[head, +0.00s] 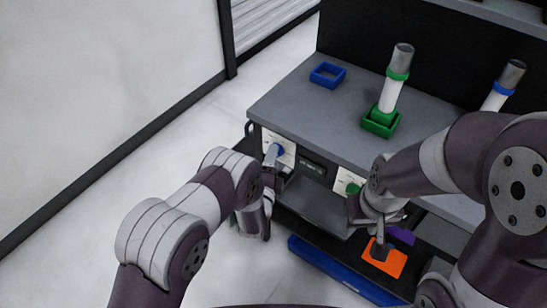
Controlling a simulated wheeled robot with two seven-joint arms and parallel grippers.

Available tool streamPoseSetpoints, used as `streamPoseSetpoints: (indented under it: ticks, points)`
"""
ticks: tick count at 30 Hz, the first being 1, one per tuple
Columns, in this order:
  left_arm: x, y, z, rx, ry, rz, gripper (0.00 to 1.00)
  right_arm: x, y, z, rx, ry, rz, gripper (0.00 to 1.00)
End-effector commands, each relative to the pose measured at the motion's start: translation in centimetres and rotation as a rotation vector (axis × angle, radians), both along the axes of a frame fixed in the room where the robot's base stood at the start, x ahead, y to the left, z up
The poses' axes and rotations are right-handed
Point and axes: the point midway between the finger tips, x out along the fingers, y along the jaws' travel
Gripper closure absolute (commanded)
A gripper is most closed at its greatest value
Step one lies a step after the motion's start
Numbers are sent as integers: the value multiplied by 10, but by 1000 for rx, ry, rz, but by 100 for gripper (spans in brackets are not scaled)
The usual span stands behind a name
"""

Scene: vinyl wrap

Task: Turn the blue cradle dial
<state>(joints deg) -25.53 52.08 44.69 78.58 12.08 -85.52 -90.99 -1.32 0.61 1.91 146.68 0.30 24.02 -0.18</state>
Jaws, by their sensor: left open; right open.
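The blue dial (281,150) is on a white panel at the left of the bench front and is partly covered by my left gripper. My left gripper (275,166) is open, with a finger right at the dial; I cannot tell whether it touches. The empty blue square cradle (327,75) sits on the bench top above that panel. My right gripper (380,236) is open and empty, lower right in front of the bench, over an orange square (391,266).
A white tube with a green ring (392,92) stands in a green cradle (380,125). A blue-ringed tube (503,87) is partly hidden by my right arm. A green dial (353,188) is on the bench front. A blue bar (338,270) lies low in front.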

Motion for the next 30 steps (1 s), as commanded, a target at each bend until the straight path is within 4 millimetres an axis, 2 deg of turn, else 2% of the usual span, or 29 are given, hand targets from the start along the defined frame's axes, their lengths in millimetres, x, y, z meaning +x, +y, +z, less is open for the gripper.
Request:
streamPoseSetpoints:
  ticks: [4,11,12,17,30]
  points:
    - [13,-3,-1,0,1,0,32,0,0,-1,0,0,0,57]
    - [15,-3,0,0,1,0,32,0,0,-1,0,0,0,57]
    - [15,-3,0,0,1,0,35,0,0,-1,0,0,0,57]
    - [15,-3,0,-1,1,0,87,0,0,-1,0,0,0,57]
    - [15,-3,2,-64,49,0,87,0,0,3,0,0,0,57]
